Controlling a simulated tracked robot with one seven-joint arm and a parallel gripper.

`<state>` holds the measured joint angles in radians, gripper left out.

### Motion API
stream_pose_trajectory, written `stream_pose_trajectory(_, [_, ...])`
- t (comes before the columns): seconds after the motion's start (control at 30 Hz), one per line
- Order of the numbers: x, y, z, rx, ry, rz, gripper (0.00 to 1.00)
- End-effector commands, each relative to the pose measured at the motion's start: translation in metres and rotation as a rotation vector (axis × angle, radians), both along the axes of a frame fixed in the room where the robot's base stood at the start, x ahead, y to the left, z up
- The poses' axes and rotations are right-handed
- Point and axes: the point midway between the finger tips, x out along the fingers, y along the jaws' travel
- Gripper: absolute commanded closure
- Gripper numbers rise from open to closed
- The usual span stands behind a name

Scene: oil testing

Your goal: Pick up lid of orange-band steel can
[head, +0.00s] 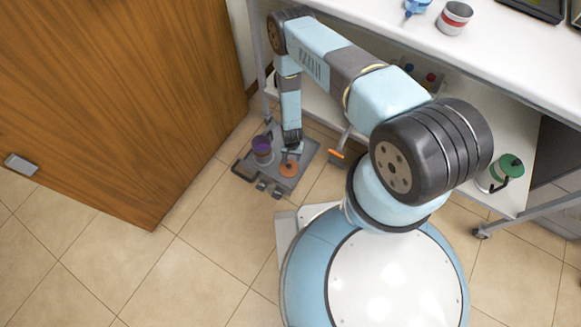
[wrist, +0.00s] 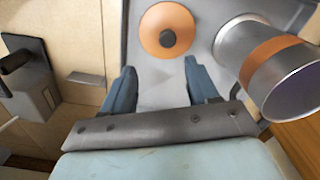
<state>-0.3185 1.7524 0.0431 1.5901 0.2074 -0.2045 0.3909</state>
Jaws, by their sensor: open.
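The orange lid (wrist: 157,42) with a dark round knob lies flat on a grey tray, just beyond my fingertips in the wrist view. It also shows in the head view (head: 287,170). The steel can with an orange band (wrist: 262,58) stands open to the right of the lid in the wrist view, apart from it. In the head view a can with a purplish top (head: 262,150) stands left of the lid. My gripper (wrist: 158,72) is open and empty, its fingers pointing toward the lid. In the head view my gripper (head: 291,151) is above the tray.
The grey tray (head: 300,157) is on the tiled floor, beside the wooden door (head: 120,90) and a white table (head: 500,55). A red-band can (head: 454,18) stands on the table. A green-topped can (head: 506,168) is on the lower shelf.

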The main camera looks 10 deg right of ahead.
Motion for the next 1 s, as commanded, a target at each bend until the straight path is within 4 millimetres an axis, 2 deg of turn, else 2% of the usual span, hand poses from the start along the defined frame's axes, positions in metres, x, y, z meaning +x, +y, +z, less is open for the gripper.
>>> stream_pose_trajectory(0.1, [-0.002, 0.005, -0.019, 0.000, -0.001, 0.012, 0.41])
stream_pose_trajectory(0.3, [-0.002, 0.008, -0.043, 0.000, -0.001, 0.016, 0.41])
stream_pose_trajectory(0.63, [-0.003, 0.010, -0.061, 0.000, -0.001, 0.017, 0.41])
stream_pose_trajectory(1.0, [-0.004, 0.016, -0.100, 0.000, -0.001, 0.016, 0.41])
